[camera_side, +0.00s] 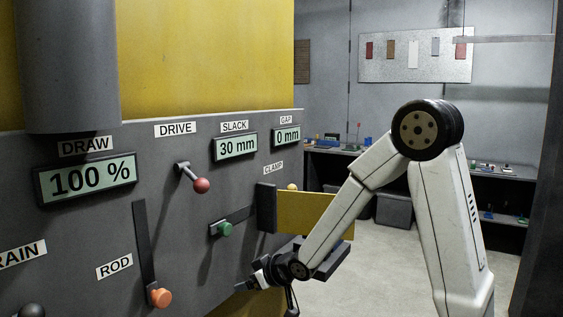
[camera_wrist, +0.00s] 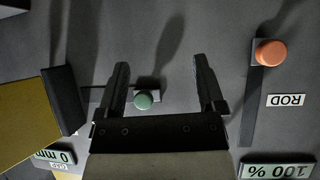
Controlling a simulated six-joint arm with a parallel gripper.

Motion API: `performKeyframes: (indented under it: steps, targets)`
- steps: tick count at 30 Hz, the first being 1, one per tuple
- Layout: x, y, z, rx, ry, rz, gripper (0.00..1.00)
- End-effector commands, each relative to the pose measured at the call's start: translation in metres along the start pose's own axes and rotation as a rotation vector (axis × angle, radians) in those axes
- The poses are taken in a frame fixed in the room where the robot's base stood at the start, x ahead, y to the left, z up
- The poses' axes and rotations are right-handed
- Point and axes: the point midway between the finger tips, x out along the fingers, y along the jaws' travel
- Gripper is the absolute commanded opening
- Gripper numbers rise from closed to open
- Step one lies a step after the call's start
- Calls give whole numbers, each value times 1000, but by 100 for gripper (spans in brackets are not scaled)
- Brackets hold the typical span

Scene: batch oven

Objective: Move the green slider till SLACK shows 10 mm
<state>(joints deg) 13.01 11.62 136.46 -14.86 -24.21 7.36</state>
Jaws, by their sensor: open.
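The green slider knob (camera_side: 225,229) sits at the left end of its dark horizontal track on the grey panel. The SLACK display (camera_side: 236,146) above it reads 30 mm. My gripper (camera_side: 260,277) is low by the panel, below and right of the knob in the side view. In the wrist view my gripper (camera_wrist: 160,63) is open and empty, its two fingers spread wide. The green knob (camera_wrist: 145,99) shows in the gap between them, nearer the finger at picture left. The fingers do not visibly touch it. The gripper body covers part of the panel there.
A red-knobbed lever (camera_side: 201,185) and an orange ROD knob (camera_side: 161,297) are on the panel. DRAW (camera_side: 87,180) reads 100 %, and GAP (camera_side: 286,135) reads 0 mm. A yellow plate with a dark block (camera_side: 266,207) juts out right of the green knob. Open floor lies beyond.

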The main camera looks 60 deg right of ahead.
Motion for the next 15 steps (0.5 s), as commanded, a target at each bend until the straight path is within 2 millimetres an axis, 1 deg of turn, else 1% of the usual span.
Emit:
performKeyframes:
  steps: [1, 3, 9, 12, 15]
  targets:
    - [4, 7, -9, 5, 52, 1, 88]
    - [8, 15, -23, 6, 133, -3, 88]
    - [14, 36, -60, 8, 357, -31, 88]
    - [13, 45, -74, 8, 452, -48, 88]
    - [11, 51, -84, 8, 525, -65, 88]
